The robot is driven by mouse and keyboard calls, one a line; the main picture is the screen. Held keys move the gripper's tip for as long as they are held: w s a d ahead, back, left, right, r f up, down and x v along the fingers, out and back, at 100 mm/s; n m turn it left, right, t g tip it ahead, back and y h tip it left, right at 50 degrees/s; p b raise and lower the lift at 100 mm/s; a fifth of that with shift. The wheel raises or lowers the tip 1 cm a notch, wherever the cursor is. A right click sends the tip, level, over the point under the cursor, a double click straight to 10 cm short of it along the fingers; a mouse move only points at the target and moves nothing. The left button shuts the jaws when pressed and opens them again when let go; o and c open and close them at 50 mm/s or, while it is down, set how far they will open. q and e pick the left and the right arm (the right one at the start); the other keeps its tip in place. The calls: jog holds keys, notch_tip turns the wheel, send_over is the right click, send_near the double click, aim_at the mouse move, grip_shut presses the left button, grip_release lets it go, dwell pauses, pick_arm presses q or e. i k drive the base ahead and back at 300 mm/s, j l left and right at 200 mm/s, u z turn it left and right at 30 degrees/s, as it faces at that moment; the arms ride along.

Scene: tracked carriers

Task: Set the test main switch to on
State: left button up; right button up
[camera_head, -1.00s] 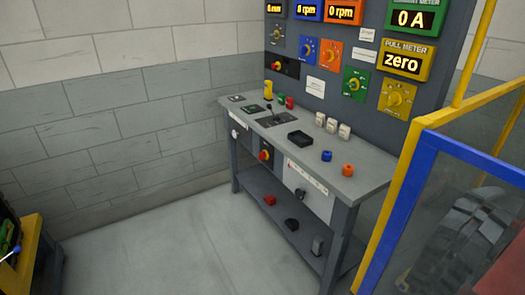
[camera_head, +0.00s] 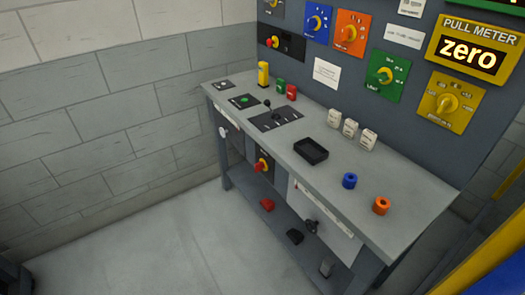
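Two red-and-yellow rotary switches show, and their labels are too small to read. One rotary switch (camera_head: 271,43) is on a black plate on the upright panel, at the back left above the bench. The other rotary switch (camera_head: 262,165) is on a dark plate on the bench front, below the worktop. I cannot tell which is the test main switch, nor the setting of either. Neither of my grippers is in view.
The grey workbench (camera_head: 300,133) holds a black tray (camera_head: 311,150), a joystick plate, white blocks, a blue ring (camera_head: 349,181) and an orange ring (camera_head: 381,206). Loose parts lie on its lower shelf. Yellow and blue framing stands at right. Floor (camera_head: 150,250) at front left is clear.

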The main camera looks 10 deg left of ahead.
aim_at(258, 166)
jog(key=i+j+z, duration=0.15)
jog(key=i, duration=0.3)
jog(key=i+j+z, duration=0.15)
jog(key=i+j, duration=0.3)
